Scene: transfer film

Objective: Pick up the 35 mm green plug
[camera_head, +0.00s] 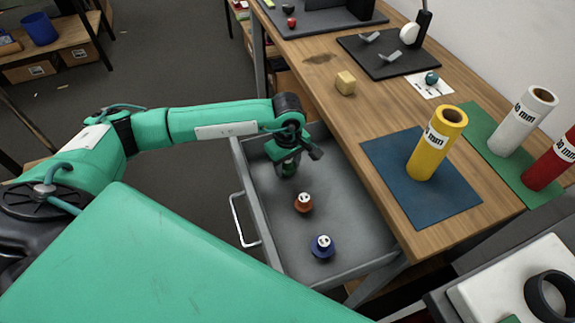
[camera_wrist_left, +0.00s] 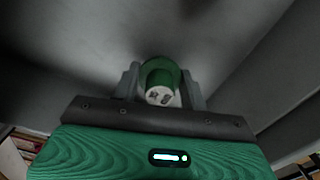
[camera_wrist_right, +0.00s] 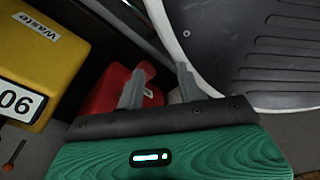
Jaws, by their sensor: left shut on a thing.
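The green plug (camera_wrist_left: 160,72) is between the two fingers of my left gripper (camera_wrist_left: 162,88) in the left wrist view. Its white end, with dark print too small to read, faces the camera. My left gripper (camera_head: 289,170) reaches into the open grey drawer (camera_head: 262,222) in the head view, shut on the plug, which it mostly hides there. A red-orange plug (camera_head: 304,203) and a blue plug (camera_head: 322,248) stand in the same drawer, nearer the front of the picture. My right gripper (camera_wrist_right: 158,88) is open and empty in the right wrist view.
The wooden table (camera_head: 385,103) rises beside the drawer's right side. A yellow roll (camera_head: 432,150) stands on a blue mat (camera_head: 440,205); white (camera_head: 515,130) and red (camera_head: 550,165) rolls stand farther right. A yellow Waste bin (camera_wrist_right: 45,50) and a red container (camera_wrist_right: 108,88) are near my right gripper.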

